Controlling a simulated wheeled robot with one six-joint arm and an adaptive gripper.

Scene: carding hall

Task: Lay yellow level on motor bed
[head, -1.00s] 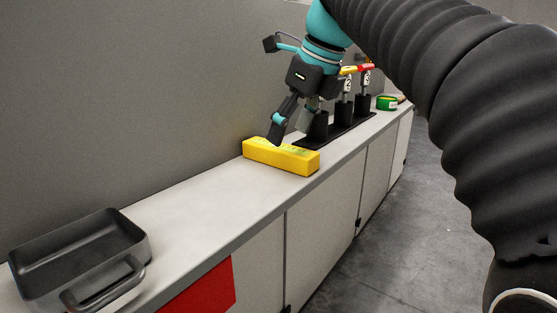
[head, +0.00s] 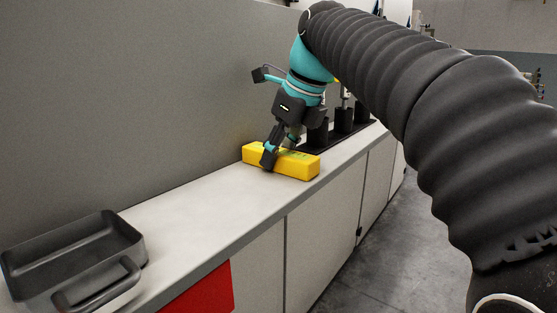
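The yellow level (head: 300,168) is a thick yellow bar with green marks on top. It lies flat on the pale counter in the head view. My gripper (head: 280,152) is down at the level, pointing downward. One dark finger is in front of the level's near long side, and the other shows at its far side. The fingers straddle the bar, but whether they press on it I cannot tell. I cannot make out a motor bed for certain in this view.
A dark grey open tray (head: 75,255) with a handle stands at the counter's near left end. A black rack (head: 343,120) with upright holders stands just beyond the level. A grey wall runs behind. The counter (head: 190,205) between tray and level is clear.

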